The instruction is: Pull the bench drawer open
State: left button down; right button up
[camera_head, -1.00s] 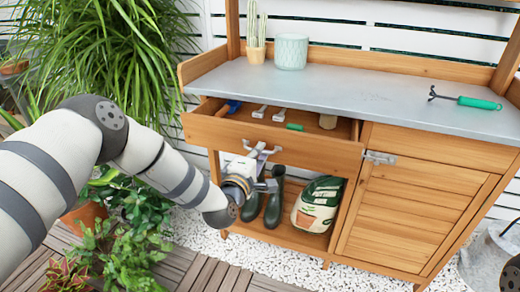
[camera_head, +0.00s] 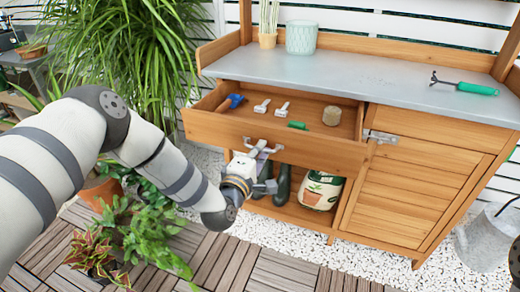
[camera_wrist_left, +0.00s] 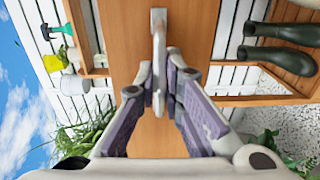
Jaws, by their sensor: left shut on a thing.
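The wooden bench drawer (camera_head: 220,128) is pulled out, and its interior shows in the head view. My left gripper (camera_head: 257,153) is shut on the metal drawer handle (camera_head: 275,148) at the middle of the drawer front. In the left wrist view, the handle (camera_wrist_left: 158,50) passes between the two fingers of my left gripper (camera_wrist_left: 158,88), with the wooden drawer front (camera_wrist_left: 190,30) behind it. My right gripper is not in view.
The drawer holds a blue tool (camera_head: 232,101), two pale-handled tools, a green item (camera_head: 297,125) and a round tan item (camera_head: 332,116). Boots (camera_head: 283,186) and a bag (camera_head: 322,190) stand on the shelf below. Plants (camera_head: 140,230) are at left. A metal watering can (camera_head: 490,240) is at right.

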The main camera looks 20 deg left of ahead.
pick_arm(q)
jog(key=c, duration=1.7)
grip_release()
jog(key=s, duration=1.2)
jog(key=shift+a+r, duration=0.2)
